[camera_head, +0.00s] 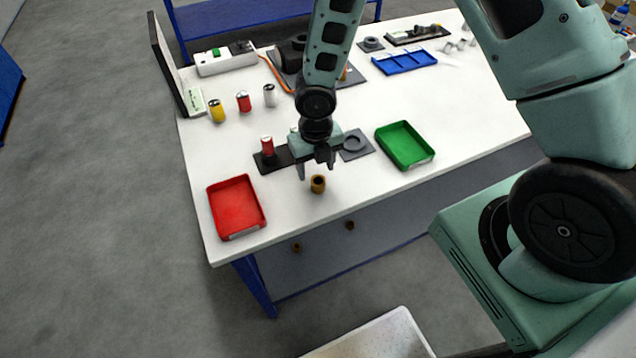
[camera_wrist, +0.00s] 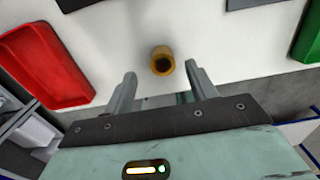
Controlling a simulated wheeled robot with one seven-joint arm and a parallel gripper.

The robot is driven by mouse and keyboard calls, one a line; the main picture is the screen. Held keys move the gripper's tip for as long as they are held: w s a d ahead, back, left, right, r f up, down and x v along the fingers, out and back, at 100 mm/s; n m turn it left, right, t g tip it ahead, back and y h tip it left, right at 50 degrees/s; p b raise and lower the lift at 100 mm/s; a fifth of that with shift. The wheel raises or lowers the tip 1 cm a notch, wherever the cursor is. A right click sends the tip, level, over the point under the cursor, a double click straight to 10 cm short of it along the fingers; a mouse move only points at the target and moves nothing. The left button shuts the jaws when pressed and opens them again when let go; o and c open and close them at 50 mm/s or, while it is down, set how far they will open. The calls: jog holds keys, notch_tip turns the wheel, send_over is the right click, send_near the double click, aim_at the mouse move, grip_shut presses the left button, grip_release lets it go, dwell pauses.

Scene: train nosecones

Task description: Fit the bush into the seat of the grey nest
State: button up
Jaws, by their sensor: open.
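The bush (camera_head: 318,184) is a short brass-coloured ring standing upright on the white table near its front edge. In the wrist view the bush (camera_wrist: 163,61) shows its dark bore, just beyond the fingertips and roughly between their lines. My gripper (camera_head: 316,172) is open and empty above the table beside the bush; its two fingers also show in the wrist view (camera_wrist: 162,75). The grey nest (camera_head: 354,145) is a flat square plate with a round ring seat, behind and to the right of the bush. The seat looks empty.
A red tray (camera_head: 224,210) stands to the left and a green tray (camera_head: 405,146) to the right. A black plate (camera_head: 272,162) bearing a red cylinder (camera_head: 267,146) lies behind my gripper. Yellow (camera_head: 216,111), red and silver cylinders stand farther back. The table's front edge is close.

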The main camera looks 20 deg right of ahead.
aim_at(318, 180)
jog(key=shift+s+d+f+p, duration=0.15)
jog(key=shift+f+p, duration=0.15)
jog(key=shift+f, duration=1.05)
jog(key=shift+s+f+p, duration=0.1)
jog(key=shift+f+p, duration=0.15)
jog(key=shift+f, duration=1.05)
jog(key=c, duration=1.1)
